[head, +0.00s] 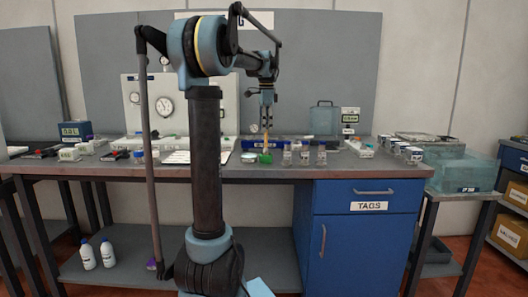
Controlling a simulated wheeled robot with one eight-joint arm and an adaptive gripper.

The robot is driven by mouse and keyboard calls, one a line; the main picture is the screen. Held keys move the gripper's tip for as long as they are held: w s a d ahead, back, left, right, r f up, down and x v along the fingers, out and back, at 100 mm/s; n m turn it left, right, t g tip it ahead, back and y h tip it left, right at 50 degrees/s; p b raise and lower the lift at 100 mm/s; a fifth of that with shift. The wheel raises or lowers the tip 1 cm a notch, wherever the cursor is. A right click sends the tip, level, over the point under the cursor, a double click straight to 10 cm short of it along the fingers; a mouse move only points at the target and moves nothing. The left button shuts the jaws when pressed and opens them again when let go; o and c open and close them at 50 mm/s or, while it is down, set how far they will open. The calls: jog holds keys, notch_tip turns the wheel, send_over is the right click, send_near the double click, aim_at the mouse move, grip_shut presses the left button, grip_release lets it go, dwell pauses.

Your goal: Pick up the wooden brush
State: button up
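A thin, upright, wood-coloured handle (265,139), which looks like the wooden brush, shows above the workbench near its front edge. A small green piece (265,158) is at its lower end; whether this is part of the brush or a separate thing is too small to tell. My gripper (267,122) points straight down at the top of the handle. Its fingers are small and dark here, and whether they are open or closed around the handle cannot be made out.
The workbench (345,168) is crowded. Several small jars (304,155) stand just right of the brush, and a lidded jar (249,157) is close on its left. A blue tray (290,141) lies behind. A panel with gauges (165,107) stands at the back.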

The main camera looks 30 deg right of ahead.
aim_at(266, 147)
jog(key=shift+s+f, duration=0.1)
jog(key=shift+f, duration=3.25)
grip_shut()
